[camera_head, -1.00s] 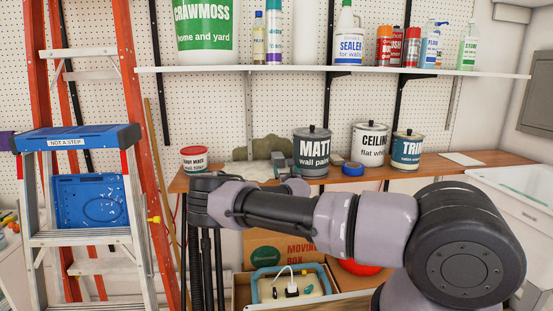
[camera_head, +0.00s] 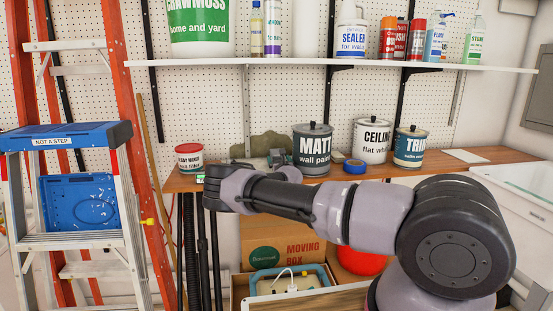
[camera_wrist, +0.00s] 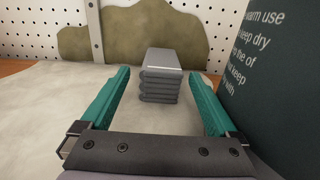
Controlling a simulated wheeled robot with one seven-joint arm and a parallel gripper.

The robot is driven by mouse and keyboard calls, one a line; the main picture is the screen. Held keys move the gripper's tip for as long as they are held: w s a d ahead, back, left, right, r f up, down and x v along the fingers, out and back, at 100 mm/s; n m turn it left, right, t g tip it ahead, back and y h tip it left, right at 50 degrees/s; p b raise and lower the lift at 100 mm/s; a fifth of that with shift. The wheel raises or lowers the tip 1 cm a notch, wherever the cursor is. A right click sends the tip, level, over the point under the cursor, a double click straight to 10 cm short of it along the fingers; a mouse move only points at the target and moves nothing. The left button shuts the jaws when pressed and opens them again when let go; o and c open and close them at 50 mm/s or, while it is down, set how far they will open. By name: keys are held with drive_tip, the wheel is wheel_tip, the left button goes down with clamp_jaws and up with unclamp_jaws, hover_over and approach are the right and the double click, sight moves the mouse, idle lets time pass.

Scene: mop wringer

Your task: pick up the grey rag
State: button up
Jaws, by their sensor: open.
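The grey rag (camera_wrist: 161,83) shows in the wrist view as a small neat stack of folded layers. It lies on a pale, mottled surface (camera_wrist: 60,115), ahead of my gripper. My gripper (camera_wrist: 158,72) is open, with one teal finger on each side. The rag appears between the two fingertips, with clear space on both sides, and nothing is held. In the head view my arm covers much of this spot, and I cannot clearly make out the rag there.
The dark matt wall paint can (camera_head: 312,152) stands close to my right finger, and its lettered side (camera_wrist: 275,75) fills the wrist view's right. A brown-green ragged piece (camera_wrist: 130,35) stands behind the rag. A red-lidded tub (camera_head: 189,158) and blue tape roll (camera_head: 354,167) share the wooden bench (camera_head: 440,167).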

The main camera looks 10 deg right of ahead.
sight(278, 154)
drive_tip(key=shift+w+d+r, duration=0.1)
drive_tip(key=shift+w, duration=1.25)
drive_tip(key=shift+w+d+r, duration=0.1)
drive_tip(key=shift+w, duration=1.25)
drive_tip(key=c, duration=1.3)
